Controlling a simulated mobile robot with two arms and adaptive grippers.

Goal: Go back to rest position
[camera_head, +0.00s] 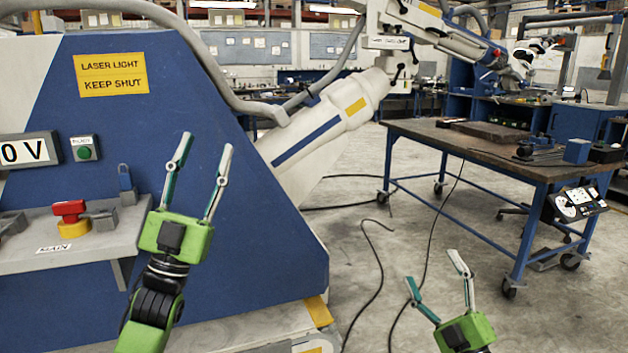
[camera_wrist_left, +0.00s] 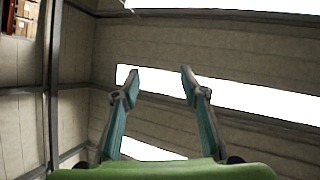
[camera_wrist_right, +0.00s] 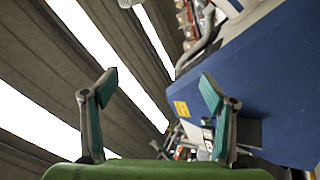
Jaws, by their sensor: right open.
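My left gripper (camera_head: 207,142) is raised, fingers pointing up, in front of the blue machine panel in the head view. Its fingers are apart with nothing between them; the left wrist view also shows this gap (camera_wrist_left: 159,80), with ceiling behind. My right gripper (camera_head: 432,267) is low at the bottom right of centre, fingers up and apart, over the floor in the picture. The right wrist view shows its empty fingers (camera_wrist_right: 157,88) spread wider than the left ones, with ceiling and the blue machine behind.
The blue machine (camera_head: 250,250) fills the left, with a shelf (camera_head: 50,250) bearing a red and yellow switch (camera_head: 71,218). A white tube (camera_head: 330,120) slants from its side. A wheeled workbench (camera_head: 470,150) stands at the right. Cables (camera_head: 380,265) lie on the open floor between.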

